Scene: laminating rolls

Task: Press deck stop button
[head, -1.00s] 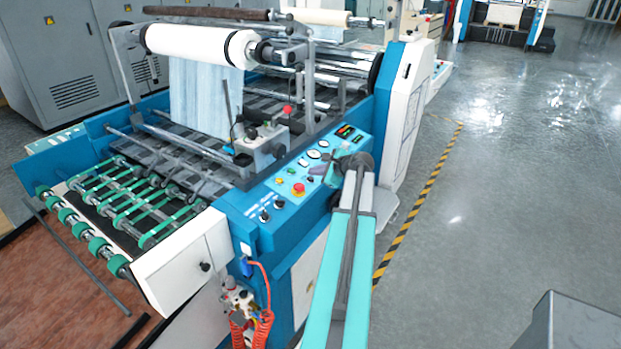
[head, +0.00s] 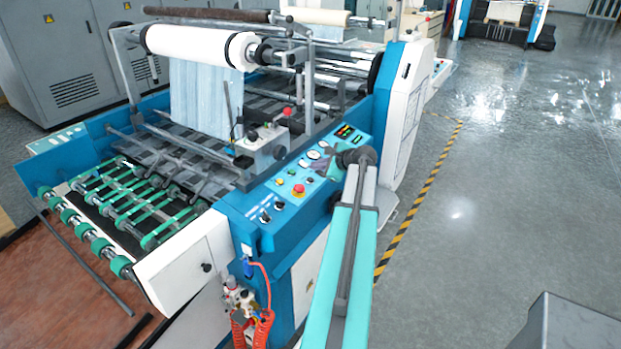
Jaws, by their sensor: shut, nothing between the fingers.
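The button stands uncovered. My gripper (head: 325,165) is small and dark at the end of my teal and grey arm, over the panel beyond and to the right of the red button. It is apart from the button in the picture. Its fingers are shut with nothing seen between them. I cannot tell whether they touch the panel.
Gauges and small buttons (head: 313,154) and a lit display (head: 347,132) lie close to my gripper. A white cabinet (head: 408,110) rises behind.

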